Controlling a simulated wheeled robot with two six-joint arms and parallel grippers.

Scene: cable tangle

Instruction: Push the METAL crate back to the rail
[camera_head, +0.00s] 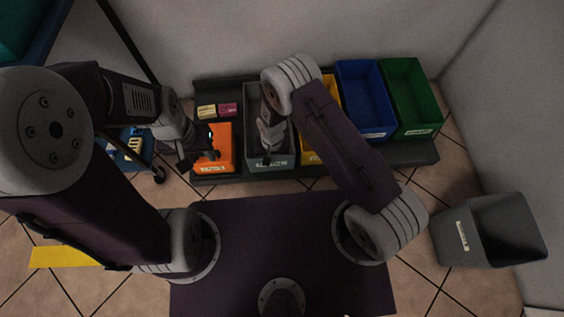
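Several open crates stand in a row on a dark shelf along the wall: orange (226,160), grey (284,160), yellow (309,156), blue (374,133) and green (417,130). Their front labels are too small to read, so I cannot tell which is the METAL crate. My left gripper (201,158) is at the left part of the orange crate, its fingers apart; I cannot tell whether they touch it. My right gripper (267,159) points down over the front of the grey crate; its fingertips are unclear. My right arm hides most of the yellow crate.
Yellow and pink pieces (228,109) lie behind the orange crate. The dark shelf (415,153) shows bare in front of the green crate. A blue cart (128,162) stands left. A grey bin (490,230) stands on the tiled floor at right. A yellow floor patch (60,257) is lower left.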

